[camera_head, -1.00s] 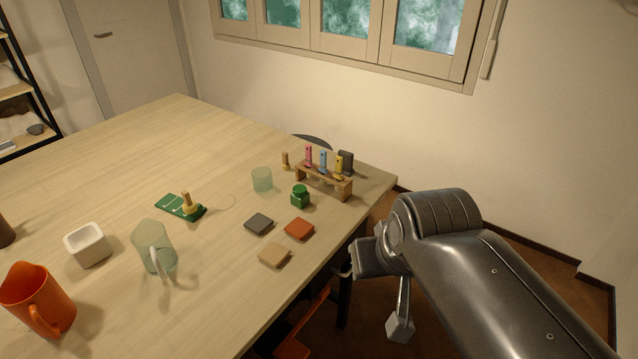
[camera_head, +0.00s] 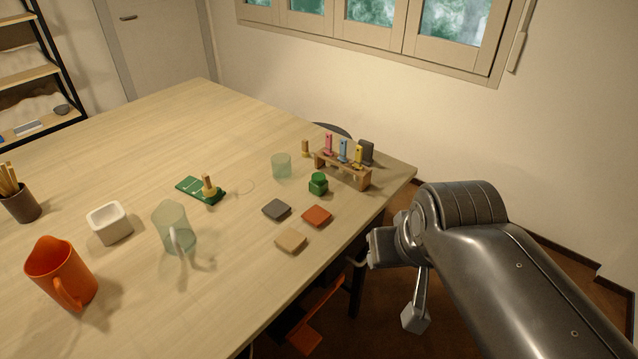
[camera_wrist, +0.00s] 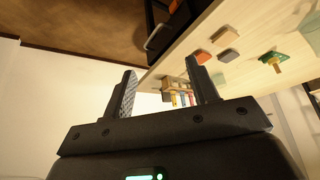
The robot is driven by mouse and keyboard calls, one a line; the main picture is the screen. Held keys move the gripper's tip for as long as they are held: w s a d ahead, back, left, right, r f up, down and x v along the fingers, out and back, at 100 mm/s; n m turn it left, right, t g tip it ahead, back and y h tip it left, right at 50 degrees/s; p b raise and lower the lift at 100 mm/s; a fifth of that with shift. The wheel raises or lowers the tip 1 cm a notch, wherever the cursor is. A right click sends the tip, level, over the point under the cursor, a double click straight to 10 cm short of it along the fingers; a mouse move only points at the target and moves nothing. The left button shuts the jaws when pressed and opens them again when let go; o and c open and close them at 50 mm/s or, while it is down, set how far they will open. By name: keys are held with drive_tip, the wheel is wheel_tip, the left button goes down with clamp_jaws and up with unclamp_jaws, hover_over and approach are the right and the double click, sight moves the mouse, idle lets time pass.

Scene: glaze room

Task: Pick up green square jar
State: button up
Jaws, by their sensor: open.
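The green square jar (camera_head: 318,184) stands upright on the wooden table (camera_head: 130,150), near its right edge, in the head view. It has a green lid. It is in front of the small wooden rack (camera_head: 343,169) and behind the orange-red tile. In the wrist view (camera_wrist: 161,66) my gripper is open with nothing between its fingers. The rack (camera_wrist: 178,88) shows beyond the gap there. I cannot make out the jar in that view; a finger may hide it. My arm is off the table's right side, apart from the jar.
A clear tumbler (camera_head: 281,166) stands left of the jar. Orange-red (camera_head: 317,215), grey (camera_head: 277,209) and tan (camera_head: 291,240) tiles lie in front. Farther left are a green card (camera_head: 194,188), glass jug (camera_head: 172,225), white pot (camera_head: 110,223) and orange jug (camera_head: 62,272).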

drive_tip(key=o, duration=0.5)
drive_tip(key=g, duration=0.1)
hover_over(319, 176)
drive_tip(key=s, duration=0.4)
wheel_tip(319, 176, down, 5)
drive_tip(key=x, duration=0.5)
drive_tip(key=shift+a+f, duration=0.15)
drive_tip(key=shift+a, duration=0.15)
drive_tip(key=shift+d+x, duration=0.15)
drive_tip(key=shift+x, duration=1.2)
drive_tip(key=shift+d+x, duration=0.1)
drive_tip(key=shift+x, duration=1.2)
